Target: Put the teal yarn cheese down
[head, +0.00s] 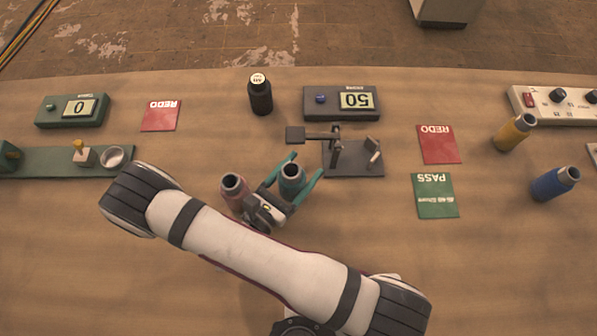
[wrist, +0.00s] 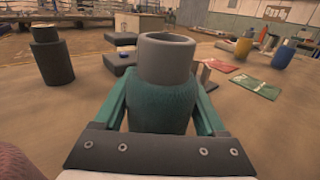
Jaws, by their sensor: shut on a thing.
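The teal yarn cheese (head: 292,177) has a grey tube core that sticks out at its top. My gripper (head: 294,178) is shut on it, with a teal finger on each side. In the wrist view the teal yarn cheese (wrist: 162,104) stands upright between the fingers (wrist: 162,115), its grey core rising above them. Its bottom is hidden behind the gripper, so I cannot tell whether it touches the table. A pink yarn cheese (head: 234,188) stands just left of my gripper.
A black bottle (head: 260,97) and a display reading 50 (head: 342,102) stand behind. A small stand with an arm (head: 352,160) is close right of my gripper. Red REDO (head: 439,144) and green PASS (head: 434,195) cards lie right, with yellow (head: 511,134) and blue (head: 553,184) cheeses beyond. Front right table is clear.

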